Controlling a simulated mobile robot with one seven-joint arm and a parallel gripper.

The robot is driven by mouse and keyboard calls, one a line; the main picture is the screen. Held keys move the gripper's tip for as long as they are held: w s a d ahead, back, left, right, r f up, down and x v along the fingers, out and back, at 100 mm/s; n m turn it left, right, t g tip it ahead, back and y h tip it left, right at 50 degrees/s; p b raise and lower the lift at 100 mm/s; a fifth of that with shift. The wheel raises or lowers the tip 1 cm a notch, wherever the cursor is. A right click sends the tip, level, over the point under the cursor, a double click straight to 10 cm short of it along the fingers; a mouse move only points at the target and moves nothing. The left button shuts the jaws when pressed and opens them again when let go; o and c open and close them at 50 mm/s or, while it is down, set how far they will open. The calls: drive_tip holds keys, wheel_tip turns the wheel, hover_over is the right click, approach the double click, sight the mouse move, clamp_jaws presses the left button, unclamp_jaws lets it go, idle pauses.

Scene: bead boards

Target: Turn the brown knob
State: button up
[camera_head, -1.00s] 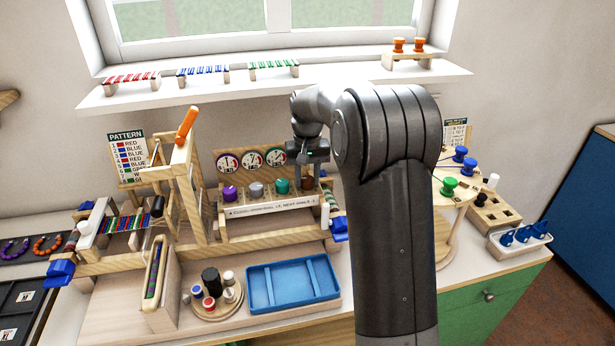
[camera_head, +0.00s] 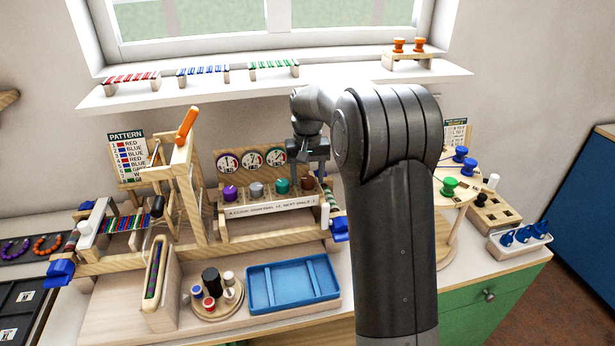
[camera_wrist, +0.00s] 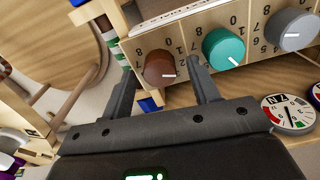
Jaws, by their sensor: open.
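The brown knob (camera_wrist: 160,68) shows in the wrist view, with a white pointer line on its face. It sits at the end of a row on the wooden knob panel (camera_wrist: 185,37), beside the teal knob (camera_wrist: 223,48). In the head view the brown knob (camera_head: 307,184) is partly hidden at the right end of the row. My gripper (camera_wrist: 162,78) is open, with one finger on each side of the brown knob. I cannot tell whether the fingers touch it. In the head view my gripper (camera_head: 307,172) is over the right end of the panel.
The grey knob (camera_wrist: 291,30) stands beyond the teal one, and a purple knob (camera_head: 230,193) is at the row's left end. Round dials (camera_head: 252,159) are on the board behind. A blue tray (camera_head: 252,290) lies in front. A wooden frame with an orange handle (camera_head: 186,125) stands left.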

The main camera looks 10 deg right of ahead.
sight(308, 180)
wheel_tip(308, 180, up, 10)
drive_tip(key=shift+r, duration=0.15)
idle(0.4)
drive_tip(key=s+a+r+t, duration=0.1)
drive_tip(key=s+r+t, duration=0.15)
drive_tip(key=s, duration=0.75)
drive_tip(key=s+a+r+t, duration=0.1)
drive_tip(key=s+r, duration=0.2)
drive_tip(key=s, duration=0.6)
drive_tip(key=s+f+t, duration=0.1)
drive_tip(key=s+f, duration=0.2)
drive_tip(key=s, duration=0.5)
drive_tip(key=s+f+n+t, duration=0.1)
drive_tip(key=s+f, duration=0.3)
drive_tip(key=s, duration=0.5)
